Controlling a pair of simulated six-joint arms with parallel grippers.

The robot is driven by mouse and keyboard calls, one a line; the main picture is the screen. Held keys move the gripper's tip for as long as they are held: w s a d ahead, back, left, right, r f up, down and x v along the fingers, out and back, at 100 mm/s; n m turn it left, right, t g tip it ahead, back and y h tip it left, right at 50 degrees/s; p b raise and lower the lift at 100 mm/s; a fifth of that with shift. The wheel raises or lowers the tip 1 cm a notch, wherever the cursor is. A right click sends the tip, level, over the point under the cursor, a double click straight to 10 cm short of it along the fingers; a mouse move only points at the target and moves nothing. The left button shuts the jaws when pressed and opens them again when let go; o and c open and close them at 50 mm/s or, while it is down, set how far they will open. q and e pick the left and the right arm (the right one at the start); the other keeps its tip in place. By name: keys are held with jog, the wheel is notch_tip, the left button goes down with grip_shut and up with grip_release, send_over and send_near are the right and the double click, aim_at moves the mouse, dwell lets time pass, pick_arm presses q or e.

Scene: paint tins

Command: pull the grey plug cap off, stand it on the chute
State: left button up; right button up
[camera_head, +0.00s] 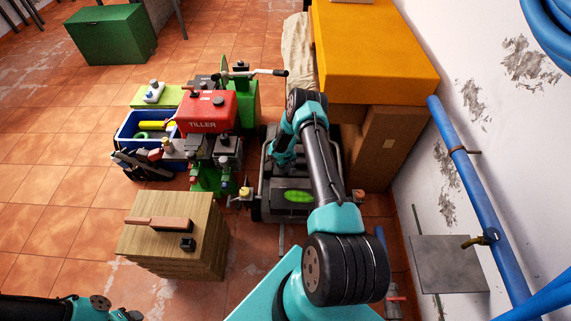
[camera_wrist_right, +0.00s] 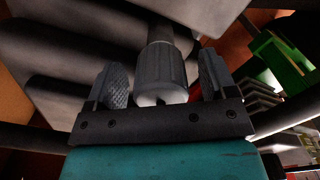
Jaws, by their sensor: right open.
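The grey plug cap (camera_wrist_right: 160,72) is a ribbed cylinder at the middle of the right wrist view, at the end of a darker stem. My right gripper (camera_wrist_right: 164,82) is open, with one finger on each side of the cap and a gap on both sides. In the head view my right gripper (camera_head: 283,158) reaches down over a dark grey machine (camera_head: 292,212), and the cap is hidden there. I cannot make out the chute for certain. Part of my left arm shows at the bottom left, and its jaw state is unclear.
A red tiller (camera_head: 207,112) and a blue crate (camera_head: 127,131) stand left of the machine. A wooden block (camera_head: 160,240) with a handled tool is nearer. An orange box (camera_head: 375,50) on brown cartons stands behind right. Open tiled floor lies at left.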

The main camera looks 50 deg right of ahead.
jog(key=shift+r, duration=0.1)
jog(key=c, duration=1.1)
